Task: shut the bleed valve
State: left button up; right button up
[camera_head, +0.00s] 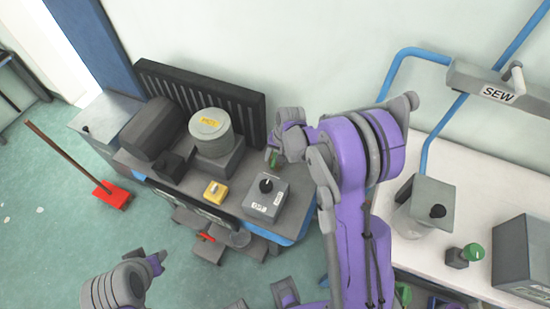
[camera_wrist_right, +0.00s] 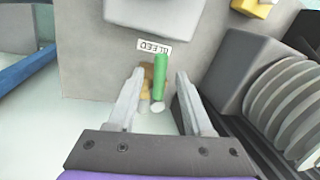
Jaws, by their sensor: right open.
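The bleed valve's green handle (camera_wrist_right: 160,76) shows in the right wrist view, just below an upside-down BLEED label (camera_wrist_right: 154,47) on a grey face. A brass-coloured body (camera_wrist_right: 146,82) sits beside the handle, partly hidden behind it. In the head view only a small bit of green (camera_head: 273,161) shows by the fingers. My right gripper (camera_wrist_right: 155,100) is open, with one finger on each side of the valve and visible gaps to the handle. In the head view my right gripper (camera_head: 275,150) is at the machine's right end. Part of my left arm (camera_head: 130,280) shows at lower left; its jaws are unclear.
The machine bench carries a grey cylinder (camera_head: 210,130), a yellow switch box (camera_head: 215,191) and a grey knob box (camera_head: 265,197). A white SEW table (camera_head: 455,200) stands at right.

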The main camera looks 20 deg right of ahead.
jog(key=shift+f, duration=0.15)
grip_shut()
dwell(1.4)
